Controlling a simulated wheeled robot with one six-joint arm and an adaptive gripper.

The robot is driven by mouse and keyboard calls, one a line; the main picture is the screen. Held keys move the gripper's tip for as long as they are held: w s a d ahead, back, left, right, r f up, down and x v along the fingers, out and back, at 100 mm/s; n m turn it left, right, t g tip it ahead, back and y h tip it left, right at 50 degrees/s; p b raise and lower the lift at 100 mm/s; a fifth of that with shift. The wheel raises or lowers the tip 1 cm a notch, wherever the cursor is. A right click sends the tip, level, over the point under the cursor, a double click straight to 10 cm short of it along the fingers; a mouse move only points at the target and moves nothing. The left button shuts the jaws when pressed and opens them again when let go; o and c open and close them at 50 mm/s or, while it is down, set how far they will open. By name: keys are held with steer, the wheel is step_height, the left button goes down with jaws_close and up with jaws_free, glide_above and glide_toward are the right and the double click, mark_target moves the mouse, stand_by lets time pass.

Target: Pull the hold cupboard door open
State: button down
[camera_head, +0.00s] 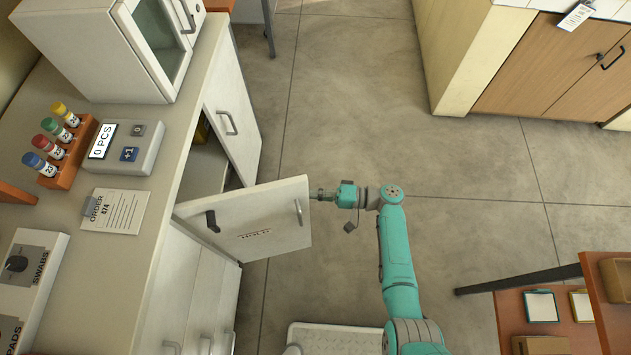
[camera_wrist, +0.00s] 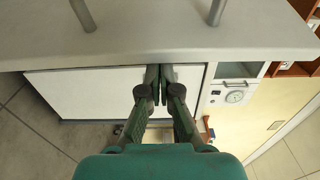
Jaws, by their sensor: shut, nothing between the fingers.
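The hold cupboard door (camera_head: 262,236) is white, with small lettering and a bar handle (camera_head: 298,212). In the head view it stands swung out from the counter front, with the dark cupboard inside (camera_head: 203,170) showing behind it. A black latch (camera_head: 212,221) is on its face near the hinge side. My gripper (camera_head: 314,195) is at the door's free edge, beside the handle and not around it. In the wrist view the fingers (camera_wrist: 160,72) are together and empty, close to a pale edge with two metal posts above. I cannot tell whether they touch it.
Another white cupboard door (camera_head: 232,115) stands beyond the opening. The counter holds an incubator (camera_head: 105,48), a tube rack (camera_head: 72,158), a counter box (camera_head: 128,147) and an order sheet (camera_head: 115,212). Clear floor (camera_head: 350,110) lies right of the door. A shelf (camera_head: 560,325) stands at lower right.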

steer(key=s+d+m+t, duration=0.1)
steer(key=s+m+t, duration=0.1)
steer(key=s, duration=0.4)
steer(key=s+d+m+t+h, duration=0.1)
steer(key=s+m+t, duration=0.1)
steer(key=s+t, duration=0.2)
steer(key=shift+s+d, duration=0.4)
steer(key=shift+s, duration=0.65)
steer(key=shift+t, duration=0.4)
steer(key=d, duration=0.9)
steer(key=shift+w+d, duration=0.15)
steer(key=shift+d, duration=0.1)
